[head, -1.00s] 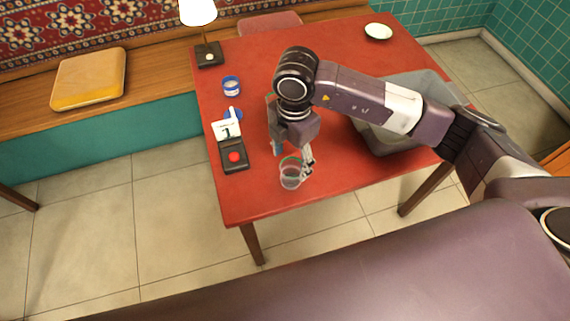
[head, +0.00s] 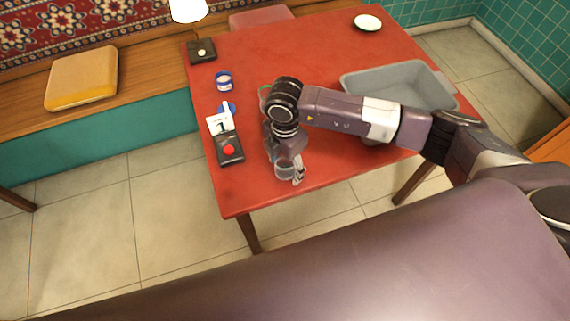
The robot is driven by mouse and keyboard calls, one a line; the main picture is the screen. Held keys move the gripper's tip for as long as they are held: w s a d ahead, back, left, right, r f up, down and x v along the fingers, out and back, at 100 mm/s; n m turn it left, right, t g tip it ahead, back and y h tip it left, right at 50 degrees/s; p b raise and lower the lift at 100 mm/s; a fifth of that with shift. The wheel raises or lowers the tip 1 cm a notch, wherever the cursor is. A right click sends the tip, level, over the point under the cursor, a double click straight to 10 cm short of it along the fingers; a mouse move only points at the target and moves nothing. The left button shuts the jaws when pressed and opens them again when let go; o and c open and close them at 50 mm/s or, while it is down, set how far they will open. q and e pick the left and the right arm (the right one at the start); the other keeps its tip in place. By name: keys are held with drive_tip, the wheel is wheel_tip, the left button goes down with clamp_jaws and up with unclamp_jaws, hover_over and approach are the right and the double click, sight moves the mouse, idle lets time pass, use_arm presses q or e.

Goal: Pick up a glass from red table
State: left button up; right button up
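A clear glass (head: 283,170) stands near the front edge of the red table (head: 245,190). My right gripper (head: 286,165) reaches down over it, with the fingers around or beside the glass; one fingertip shows at its right side. The wrist hides the upper part of the gripper and some of the glass. I cannot tell whether the fingers press on the glass. My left gripper is not in view.
A black device with a red button (head: 229,150), a white card (head: 218,124) and a blue-and-white tin (head: 223,81) lie left of my arm. A grey bin (head: 390,85) stands right.

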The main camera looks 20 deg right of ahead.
drive_tip(key=c, duration=1.2)
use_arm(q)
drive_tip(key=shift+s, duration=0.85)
use_arm(e)
drive_tip(key=shift+r, duration=0.15)
